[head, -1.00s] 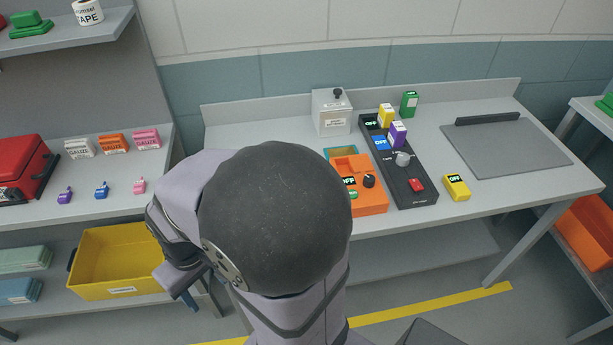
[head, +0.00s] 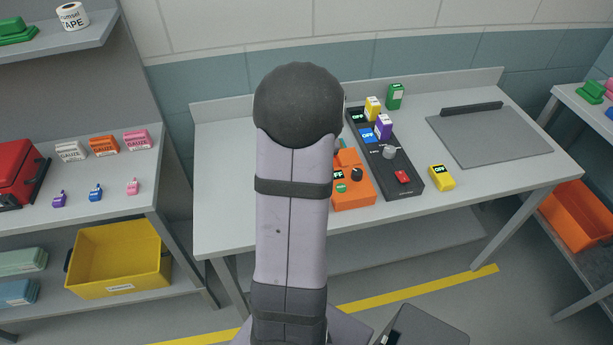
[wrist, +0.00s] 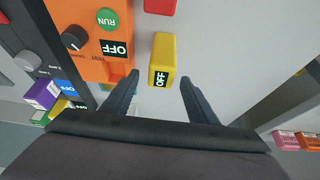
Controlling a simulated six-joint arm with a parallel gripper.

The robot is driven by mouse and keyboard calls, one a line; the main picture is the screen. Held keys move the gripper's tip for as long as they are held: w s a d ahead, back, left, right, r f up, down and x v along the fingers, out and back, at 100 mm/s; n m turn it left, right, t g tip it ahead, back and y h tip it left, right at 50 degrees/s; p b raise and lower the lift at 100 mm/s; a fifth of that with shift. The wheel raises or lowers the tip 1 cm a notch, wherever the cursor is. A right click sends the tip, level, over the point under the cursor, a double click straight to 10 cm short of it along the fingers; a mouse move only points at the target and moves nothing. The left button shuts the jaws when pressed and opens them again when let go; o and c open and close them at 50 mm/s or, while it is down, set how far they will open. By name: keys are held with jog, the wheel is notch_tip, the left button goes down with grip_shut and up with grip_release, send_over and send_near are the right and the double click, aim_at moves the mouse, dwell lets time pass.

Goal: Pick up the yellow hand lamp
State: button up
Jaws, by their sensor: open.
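A yellow block with an OFF display, which looks like the yellow hand lamp (wrist: 163,52), lies on the pale bench in the wrist view. It is beside the orange tester (wrist: 112,68), on the side away from the black panel. My gripper (wrist: 160,80) is open and empty; its fingers point toward the lamp, whose near end shows between the tips. I see no contact. In the head view my arm hides this lamp and my gripper. A similar yellow OFF block (head: 441,177) lies right of the black panel (head: 408,178).
The orange tester is close beside the lamp, and a red object (wrist: 160,5) lies beyond it. Yellow (head: 372,108), purple (head: 383,127) and green (head: 395,96) boxes stand by the panel. A grey plate (head: 490,137) lies at right. The bench's left part is clear.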

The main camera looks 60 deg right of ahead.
jog(key=shift+s+a+f, duration=0.4)
jog(key=shift+a+f, duration=0.1)
jog(key=shift+f, duration=0.1)
jog(key=shift+p+x, duration=0.7)
jog(key=shift+x, duration=2.85)
jog(key=c, duration=1.3)
